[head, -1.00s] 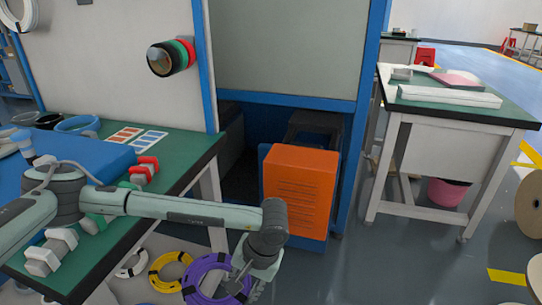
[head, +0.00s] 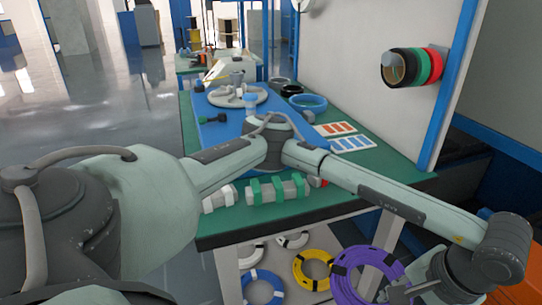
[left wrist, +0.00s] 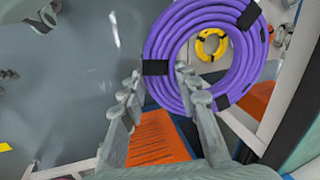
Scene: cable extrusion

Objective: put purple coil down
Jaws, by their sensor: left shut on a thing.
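The purple coil (head: 386,263) with black bands shows at the bottom right of the head view. My left gripper (head: 402,292) is at its right side, shut on its rim. In the left wrist view, the fingers of my left gripper (left wrist: 160,84) are on both sides of the purple coil (left wrist: 164,42). The coil looks much nearer to the camera than the yellow coil (left wrist: 200,46) seen through its middle, so it seems held above the surface below. Its lower edge is cut off in the head view. My right gripper is not in view.
A yellow coil (head: 316,284) lies low, just left of the purple one. A green-topped table (head: 222,231) stands beyond. An orange box (head: 505,288) is at the right edge.

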